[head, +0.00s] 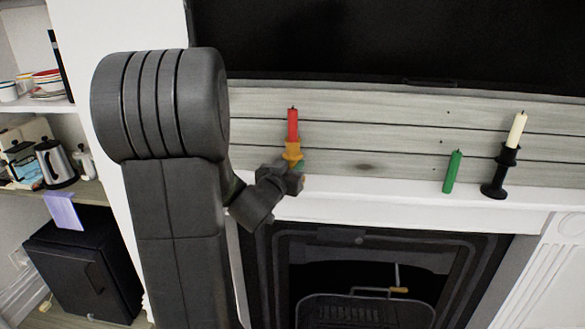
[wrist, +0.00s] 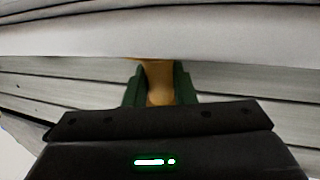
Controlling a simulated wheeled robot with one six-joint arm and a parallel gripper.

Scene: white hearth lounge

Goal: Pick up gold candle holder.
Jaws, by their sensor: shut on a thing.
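The gold candle holder (head: 292,151) stands upright with a red candle (head: 293,122) in its top, over the left part of the white mantel. My gripper (head: 298,170) is at the holder in the head view and hides its lower part. In the wrist view, the holder (wrist: 159,82) sits between the two green fingers of my gripper (wrist: 160,90). The gripper is shut on it. Whether the holder's base touches the mantel is hidden.
A green candle (head: 453,172) and a black holder (head: 498,175) with a cream candle (head: 517,130) stand on the mantel (head: 390,197) to the right. A dark screen (head: 390,45) hangs above. The fireplace (head: 365,275) is below.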

